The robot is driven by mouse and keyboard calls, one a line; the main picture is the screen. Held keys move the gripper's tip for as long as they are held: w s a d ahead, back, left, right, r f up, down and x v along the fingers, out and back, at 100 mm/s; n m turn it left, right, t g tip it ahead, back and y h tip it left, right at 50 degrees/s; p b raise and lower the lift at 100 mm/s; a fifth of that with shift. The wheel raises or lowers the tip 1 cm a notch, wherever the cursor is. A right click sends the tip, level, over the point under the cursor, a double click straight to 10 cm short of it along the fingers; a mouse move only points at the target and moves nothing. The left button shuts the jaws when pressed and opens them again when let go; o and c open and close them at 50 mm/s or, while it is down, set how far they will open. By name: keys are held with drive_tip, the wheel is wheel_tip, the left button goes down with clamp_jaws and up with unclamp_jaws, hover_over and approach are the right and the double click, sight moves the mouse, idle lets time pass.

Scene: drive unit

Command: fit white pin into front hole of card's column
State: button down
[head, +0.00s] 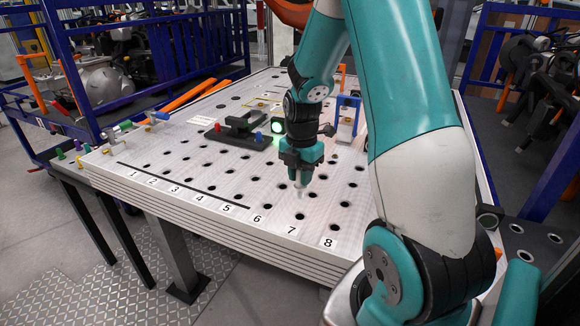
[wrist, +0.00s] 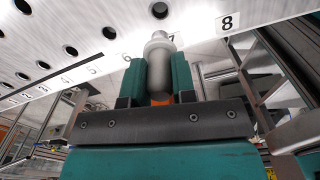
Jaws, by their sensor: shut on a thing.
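My gripper (head: 301,170) is shut on the white pin (head: 300,186), which points down above the front right part of the perforated table (head: 185,165). In the wrist view the pin (wrist: 158,60) stands between both fingers of the gripper (wrist: 158,82). The pin is in the air, apart from the table top. Number labels 1 to 8 run along the front edge. The front hole (head: 300,216) of column 7 lies just below the pin in the head view; a hole (wrist: 159,10) shows beyond its tip in the wrist view. I cannot identify the card with a column number.
A dark fixture (head: 238,131) and a lit green device (head: 277,127) stand behind my gripper. A blue frame (head: 347,118) stands to their right. A black line (head: 180,184) runs behind labels 1 to 5.

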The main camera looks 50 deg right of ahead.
sight(301, 194)
drive_tip(key=shift+f+b, duration=2.4)
drive_tip(key=shift+f, duration=0.5)
drive_tip(key=shift+d+f, duration=0.1)
drive_tip(key=shift+f, duration=0.2)
drive_tip(key=shift+f+b, duration=1.3)
drive_tip(key=shift+f, duration=0.45)
drive_tip(key=c, duration=0.8)
unclamp_jaws()
drive_tip(key=shift+c, duration=0.2)
